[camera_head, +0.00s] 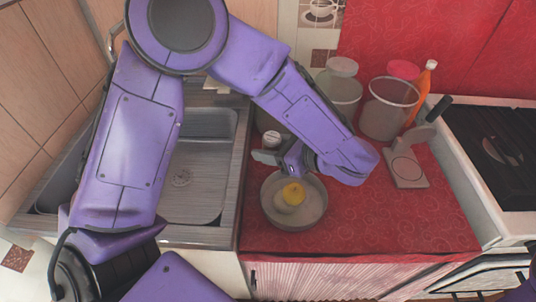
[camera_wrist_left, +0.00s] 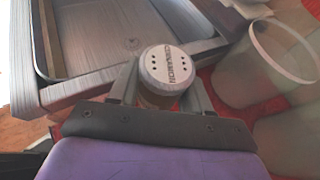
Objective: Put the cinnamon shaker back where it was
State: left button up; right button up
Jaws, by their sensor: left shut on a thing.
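The cinnamon shaker (camera_head: 272,138) has a pale cap and stands out just behind my left gripper (camera_head: 272,156) in the head view. In the left wrist view the shaker (camera_wrist_left: 166,68) shows its round white cap with dark holes and lettering, upright between the two fingers. My left gripper (camera_wrist_left: 163,92) is shut on it below the cap. Most of its body is hidden by the gripper, and I cannot tell whether its base touches the red counter (camera_head: 345,225). My right gripper is not in view.
A grey bowl (camera_head: 309,217) with a yellow item (camera_head: 293,193) sits in front of the gripper. The sink (camera_head: 207,150) is to the left. Large clear jars (camera_head: 385,120), an orange bottle (camera_head: 421,90) and a grey stand (camera_head: 407,172) are to the right. The counter's front right is clear.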

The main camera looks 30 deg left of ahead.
pick_arm(q)
jog(key=w+a+f+p, duration=0.1)
jog(key=w+a+f, duration=0.1)
jog(key=w+f, duration=0.1)
jog(key=w+a+f+p, duration=0.1)
jog(key=w+a+f, duration=0.2)
jog(key=w, duration=0.1)
jog(key=w+a+f+p, duration=0.1)
jog(key=w+a+f, duration=0.2)
jog(key=shift+w+f, duration=0.2)
jog(key=shift+f, duration=0.2)
notch_tip(320, 180, down, 3)
jog(key=shift+r, duration=0.1)
jog(key=o, duration=1.1)
